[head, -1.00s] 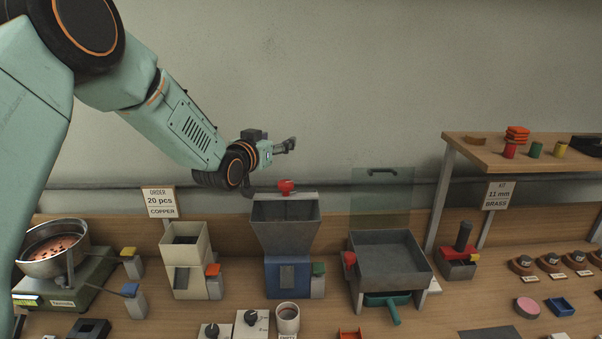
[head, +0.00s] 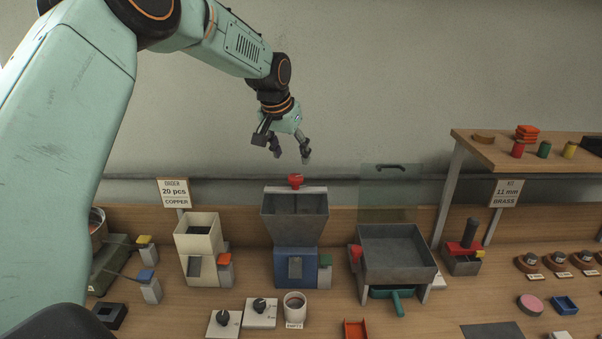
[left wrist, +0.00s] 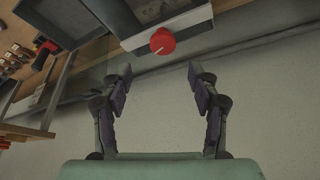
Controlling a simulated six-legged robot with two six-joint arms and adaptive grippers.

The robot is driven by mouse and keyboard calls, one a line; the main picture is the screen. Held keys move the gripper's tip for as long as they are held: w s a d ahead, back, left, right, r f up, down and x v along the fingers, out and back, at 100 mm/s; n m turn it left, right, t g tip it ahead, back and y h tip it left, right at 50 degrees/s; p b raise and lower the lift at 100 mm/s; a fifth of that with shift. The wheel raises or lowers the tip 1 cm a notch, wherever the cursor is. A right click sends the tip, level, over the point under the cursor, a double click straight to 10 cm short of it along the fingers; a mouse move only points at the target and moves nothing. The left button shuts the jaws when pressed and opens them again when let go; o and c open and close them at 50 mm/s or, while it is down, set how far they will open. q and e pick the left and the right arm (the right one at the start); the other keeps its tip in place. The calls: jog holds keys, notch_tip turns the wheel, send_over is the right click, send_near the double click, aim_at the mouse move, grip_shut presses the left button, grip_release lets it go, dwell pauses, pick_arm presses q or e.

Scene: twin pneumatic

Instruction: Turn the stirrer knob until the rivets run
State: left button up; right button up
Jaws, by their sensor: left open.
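The red stirrer knob (head: 296,181) sits at the top back edge of the grey hopper (head: 294,222) on a blue base. It also shows in the left wrist view (left wrist: 162,41), with a pale pointer mark. My left gripper (head: 291,153) is open and empty, pointing down just above the knob. In the left wrist view the knob lies beyond the open fingertips (left wrist: 160,76), roughly centred between them and apart from them. No loose rivets can be made out in the hopper. My right gripper is out of view.
A cream dispenser (head: 200,248) stands left of the hopper and a grey tray machine (head: 397,250) right of it. Two dial boxes (head: 262,314) and a cup (head: 294,307) stand in front. A raised shelf (head: 490,150) is at right. My arm mostly covers the bowl (head: 98,226).

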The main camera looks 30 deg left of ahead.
aim_at(295, 176)
pick_arm(q)
jog(key=x, duration=0.2)
jog(key=p+x, duration=0.1)
jog(key=x, duration=0.4)
jog(key=shift+w+a+f, duration=0.1)
jog(key=shift+a+f, duration=0.05)
jog(key=shift+a, duration=0.15)
jog(key=shift+d+f, duration=0.1)
jog(key=shift+f, duration=0.1)
jog(key=shift+d+f, duration=0.1)
jog(key=shift+w+a+f, duration=0.15)
jog(key=shift+a+f, duration=0.05)
jog(key=c, duration=1.2)
